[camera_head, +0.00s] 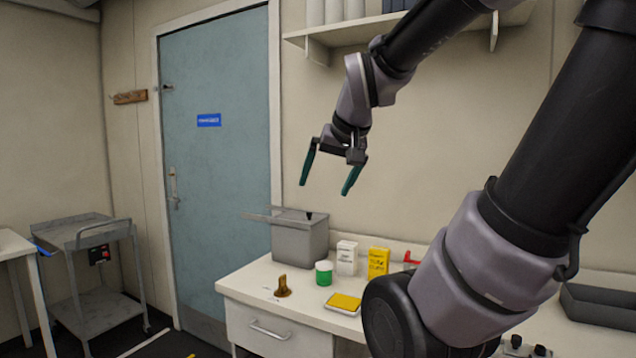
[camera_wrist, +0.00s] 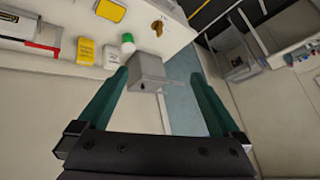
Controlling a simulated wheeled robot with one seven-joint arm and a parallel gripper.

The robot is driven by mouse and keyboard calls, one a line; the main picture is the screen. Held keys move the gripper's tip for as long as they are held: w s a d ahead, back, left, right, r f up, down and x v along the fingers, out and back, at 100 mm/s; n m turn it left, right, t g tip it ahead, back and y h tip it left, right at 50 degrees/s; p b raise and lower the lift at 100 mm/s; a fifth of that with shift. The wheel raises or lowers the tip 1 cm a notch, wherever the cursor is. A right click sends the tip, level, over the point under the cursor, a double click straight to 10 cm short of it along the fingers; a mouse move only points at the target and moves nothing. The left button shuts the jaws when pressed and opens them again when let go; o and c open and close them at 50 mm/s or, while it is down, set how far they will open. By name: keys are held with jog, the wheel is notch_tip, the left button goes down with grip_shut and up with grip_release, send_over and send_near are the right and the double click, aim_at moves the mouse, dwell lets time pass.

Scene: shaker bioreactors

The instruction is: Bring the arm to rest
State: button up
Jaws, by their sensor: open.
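My gripper (camera_head: 330,180) is raised in the air above the counter, in front of the wall and to the right of the blue door. Its two green fingers are spread apart with nothing between them and point downward. In the wrist view my gripper (camera_wrist: 163,98) also shows open, with the grey box (camera_wrist: 148,72) seen beyond its fingers. The fingers touch nothing in the head view.
The white counter (camera_head: 245,284) holds a grey box (camera_head: 300,240), a green-capped jar (camera_head: 324,273), a white box (camera_head: 346,258), yellow packs and a small brown object (camera_head: 283,287). A shelf (camera_head: 345,31) hangs above. A grey cart (camera_head: 95,280) stands left of the door (camera_head: 220,160).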

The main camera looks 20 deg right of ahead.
jog(key=s+a+y, duration=0.1)
jog(key=s+a, duration=0.3)
jog(key=s, duration=0.1)
jog(key=shift+s+a+r+g+y, duration=0.15)
jog(key=shift+r+g+y, duration=0.15)
jog(key=shift+y, duration=0.1)
dwell(0.8)
